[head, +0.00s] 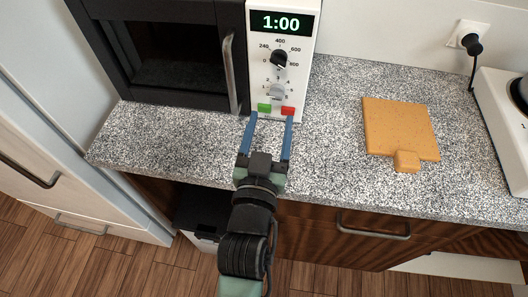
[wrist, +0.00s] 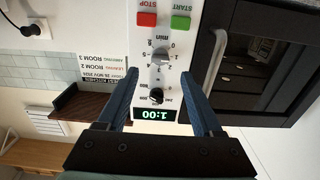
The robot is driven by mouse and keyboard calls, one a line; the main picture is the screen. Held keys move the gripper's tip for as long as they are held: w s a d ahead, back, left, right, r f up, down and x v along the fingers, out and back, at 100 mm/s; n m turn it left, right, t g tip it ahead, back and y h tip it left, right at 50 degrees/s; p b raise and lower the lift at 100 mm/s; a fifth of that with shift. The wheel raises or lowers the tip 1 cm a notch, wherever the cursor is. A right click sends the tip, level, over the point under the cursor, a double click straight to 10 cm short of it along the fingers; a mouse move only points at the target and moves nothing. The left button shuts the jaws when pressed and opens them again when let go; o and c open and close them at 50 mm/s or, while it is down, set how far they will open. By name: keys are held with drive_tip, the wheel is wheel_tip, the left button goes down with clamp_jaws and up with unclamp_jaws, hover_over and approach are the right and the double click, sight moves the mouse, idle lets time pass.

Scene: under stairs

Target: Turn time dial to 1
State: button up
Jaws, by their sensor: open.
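The microwave's white control panel (head: 295,60) has a grey time dial (head: 278,91) low on it. In the wrist view, which is upside down, the time dial (wrist: 161,57) shows between and just beyond my fingertips, with nothing seen touching it. The display (head: 281,23) reads 1:00; it reads the same in the wrist view (wrist: 155,114). My gripper (head: 270,117) is open and empty, its two blue fingers pointing at the lower panel. I cannot tell exactly how far the fingertips are from the dial.
A black power knob (head: 279,59) is above the time dial. Green start (head: 264,107) and red stop (head: 288,111) buttons are below it, close to my fingertips. The dark microwave door (head: 165,50) with its handle (head: 229,73) is at left. An orange board (head: 398,127) lies on the speckled counter.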

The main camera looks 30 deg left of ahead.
drive_tip(key=v, duration=0.7)
drive_tip(key=shift+b, duration=0.45)
drive_tip(key=shift+r, duration=0.1)
drive_tip(key=w+d+r+m+t+h+p, duration=0.1)
drive_tip(key=w+d+r, duration=0.15)
drive_tip(key=r, duration=0.45)
drive_tip(key=w+d+r+t+p, duration=0.1)
drive_tip(key=w+r+t, duration=0.15)
drive_tip(key=r, duration=0.55)
drive_tip(key=s+d+r+t+h+p, duration=0.1)
drive_tip(key=d+r+t, duration=0.1)
drive_tip(key=r, duration=0.9)
drive_tip(key=s+d+r+m+t+h+p, duration=0.1)
drive_tip(key=d+r, duration=0.3)
drive_tip(key=r, duration=0.8)
drive_tip(key=s+d+r+m+t+h+p, duration=0.1)
drive_tip(key=s+d+r+t+h+p, duration=0.1)
drive_tip(key=r, duration=1)
drive_tip(key=shift+d+r+t, duration=0.25)
drive_tip(key=shift+d+t, duration=0.4)
drive_tip(key=shift+t, duration=0.1)
drive_tip(key=shift+s, duration=0.1)
